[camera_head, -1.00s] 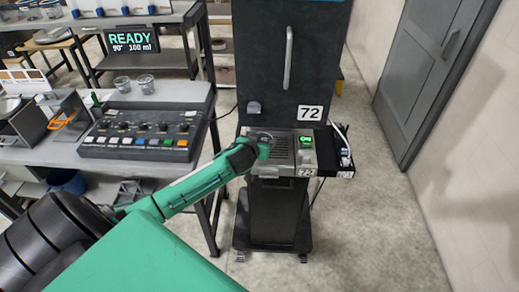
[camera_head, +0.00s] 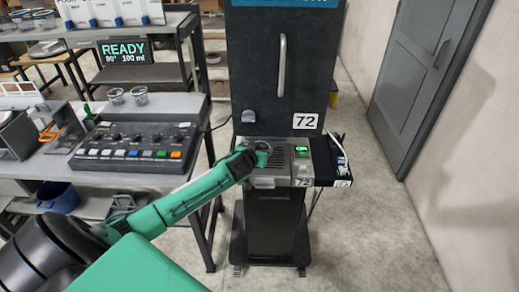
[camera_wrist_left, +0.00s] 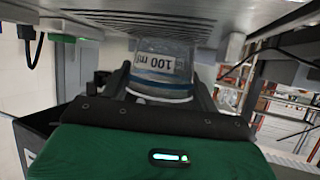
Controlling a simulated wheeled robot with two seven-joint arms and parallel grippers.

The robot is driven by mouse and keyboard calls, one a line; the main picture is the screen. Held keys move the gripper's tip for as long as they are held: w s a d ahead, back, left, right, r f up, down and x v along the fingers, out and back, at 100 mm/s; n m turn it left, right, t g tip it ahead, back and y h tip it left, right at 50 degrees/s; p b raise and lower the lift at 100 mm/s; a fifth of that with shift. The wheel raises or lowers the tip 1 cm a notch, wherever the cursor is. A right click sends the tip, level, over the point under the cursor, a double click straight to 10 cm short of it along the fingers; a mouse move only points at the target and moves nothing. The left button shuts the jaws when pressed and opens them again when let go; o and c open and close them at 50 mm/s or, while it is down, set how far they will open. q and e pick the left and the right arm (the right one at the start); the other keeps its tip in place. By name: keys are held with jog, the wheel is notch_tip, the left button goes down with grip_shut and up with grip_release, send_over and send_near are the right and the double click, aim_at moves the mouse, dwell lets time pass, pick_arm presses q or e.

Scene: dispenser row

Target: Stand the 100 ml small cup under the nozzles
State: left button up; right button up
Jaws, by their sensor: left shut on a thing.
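My left gripper (camera_head: 262,152) is at the slotted tray (camera_head: 285,154) on the front of the black dispenser marked 72 (camera_head: 290,75). In the left wrist view, which is upside down, its fingers are shut on a clear small cup (camera_wrist_left: 165,68) labelled 100 ml. The cup's base is close to the slotted plate (camera_wrist_left: 130,22); I cannot tell whether it touches. In the head view the gripper mostly hides the cup. I cannot make out the nozzles. My right gripper is not in view.
A control panel (camera_head: 137,143) with knobs and coloured buttons lies on the bench to the left, with two clear cups (camera_head: 139,95) behind it. A display (camera_head: 125,52) reads READY. A black side shelf (camera_head: 335,165) juts out right of the tray. Floor on the right is clear.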

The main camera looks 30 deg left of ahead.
pick_arm(q)
jog(key=shift+f+b, duration=0.3)
jog(key=shift+f, duration=0.3)
jog(key=o, duration=1)
jog(key=shift+o, duration=0.2)
